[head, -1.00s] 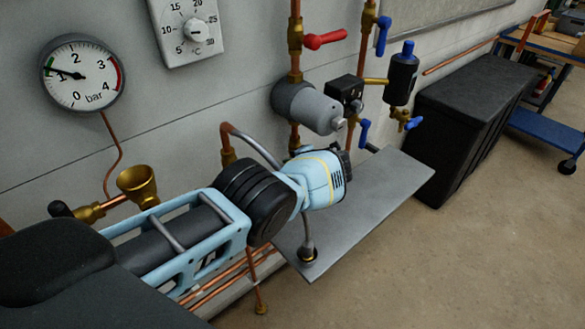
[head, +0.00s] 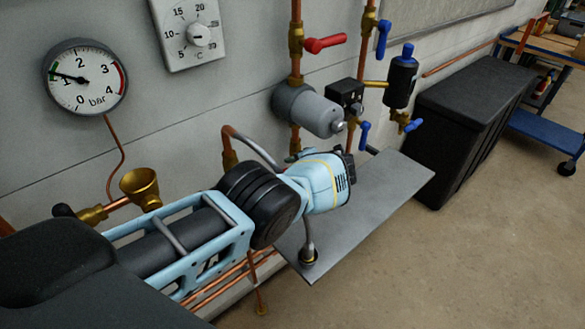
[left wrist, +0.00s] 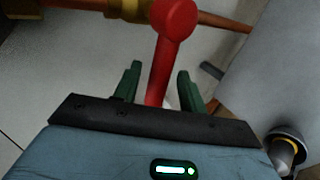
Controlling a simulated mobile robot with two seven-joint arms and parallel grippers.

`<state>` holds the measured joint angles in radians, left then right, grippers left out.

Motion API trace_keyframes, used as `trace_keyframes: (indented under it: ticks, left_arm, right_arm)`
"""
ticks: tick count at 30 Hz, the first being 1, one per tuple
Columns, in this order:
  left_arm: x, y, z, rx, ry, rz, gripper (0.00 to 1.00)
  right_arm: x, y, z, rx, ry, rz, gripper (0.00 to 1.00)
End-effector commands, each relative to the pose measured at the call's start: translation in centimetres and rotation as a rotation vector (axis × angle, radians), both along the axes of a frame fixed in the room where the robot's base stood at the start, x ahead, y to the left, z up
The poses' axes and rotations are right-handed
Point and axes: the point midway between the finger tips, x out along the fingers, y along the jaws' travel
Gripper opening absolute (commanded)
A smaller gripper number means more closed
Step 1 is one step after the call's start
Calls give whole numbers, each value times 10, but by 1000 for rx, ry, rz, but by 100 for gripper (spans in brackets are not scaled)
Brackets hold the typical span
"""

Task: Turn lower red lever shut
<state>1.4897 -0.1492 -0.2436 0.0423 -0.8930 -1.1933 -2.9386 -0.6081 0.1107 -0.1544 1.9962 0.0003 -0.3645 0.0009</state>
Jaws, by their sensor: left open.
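In the left wrist view a red lever (left wrist: 164,55) reaches down from a brass valve body (left wrist: 127,8) on a copper pipe. My left gripper (left wrist: 159,72) is open, with its two green fingers on either side of the lever, apart from it as far as I can see. In the head view my left arm reaches to the pipework below the grey pump, and its wrist hides the lower lever and the fingers. An upper red lever (head: 326,44) sticks out to the right of its brass valve. My right gripper is not in view.
A grey plate (head: 385,190) lies below and right of the wrist. Blue levers (head: 383,38) and a black box (head: 465,120) stand further right.

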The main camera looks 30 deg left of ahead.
Motion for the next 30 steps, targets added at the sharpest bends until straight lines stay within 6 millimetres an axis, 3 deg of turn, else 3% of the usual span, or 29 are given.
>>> trace_keyframes:
  ticks: [1, 7, 13, 30]
  left_arm:
    - [-1, -6, 10, -1, -6, -2, 42]
    - [-10, -30, 31, 0, -10, -3, 42]
    - [-18, -49, 41, 0, -7, -3, 42]
    - [-20, -52, 39, 0, -3, -2, 42]
  right_arm:
    - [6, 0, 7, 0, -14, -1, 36]
    - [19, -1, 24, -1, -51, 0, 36]
    - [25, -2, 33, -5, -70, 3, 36]
    - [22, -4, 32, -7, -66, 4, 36]
